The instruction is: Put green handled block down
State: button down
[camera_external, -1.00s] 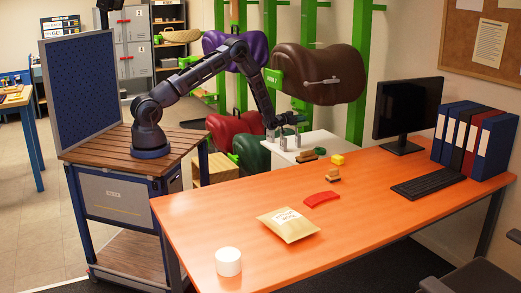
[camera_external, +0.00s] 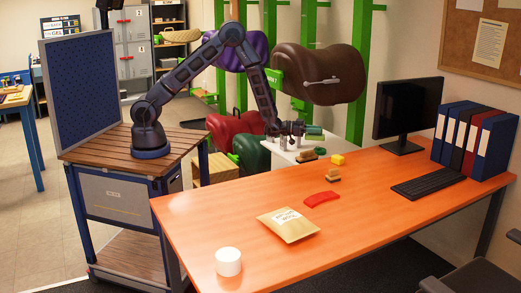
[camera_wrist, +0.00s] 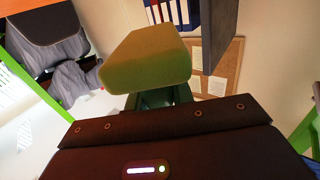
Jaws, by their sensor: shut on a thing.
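My gripper (camera_external: 299,128) is shut on the green handled block (camera_external: 314,130), just above the white surface behind the desk's far edge. In the wrist view the block (camera_wrist: 147,62) is a yellowish-green, rounded slab. Its dark green handle (camera_wrist: 155,98) sits in the jaws, partly hidden behind the dark gripper body. The block points to the right, away from the gripper, in the external view. I cannot tell whether it touches anything below it.
The white surface (camera_external: 313,142) carries small grey cylinders. The orange desk (camera_external: 230,195) holds a yellow block (camera_external: 338,159), small brown brushes (camera_external: 333,175), a red piece (camera_external: 321,198), a paper packet (camera_external: 289,225) and a white cup (camera_external: 228,262). Saddles hang behind.

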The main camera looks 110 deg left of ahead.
jog(key=s+d+r+m+h, duration=0.2)
jog(key=d+h, duration=0.1)
jog(key=d, duration=1)
jog(key=s+d+r+m+h, duration=0.2)
jog(key=d+h, duration=0.2)
jog(key=d, duration=1)
jog(key=shift+s+d+r+m+g, duration=0.2)
jog(key=shift+s+r+m+g, duration=0.1)
jog(key=shift+r, duration=0.05)
jog(key=shift+a, duration=0.15)
jog(key=s+a+r+m+g+h, duration=0.2)
jog(key=s+a+m+g+h, duration=0.2)
jog(key=s+a+m+h, duration=0.35)
jog(key=shift+n+h, duration=0.25)
jog(key=shift+n, duration=0.7)
jog(key=f, duration=0.6)
jog(key=s+f, duration=0.1)
jog(key=f, duration=1.3)
jog(key=shift+s+a, duration=0.2)
jog(key=shift+s, duration=0.1)
jog(key=shift+f, duration=0.15)
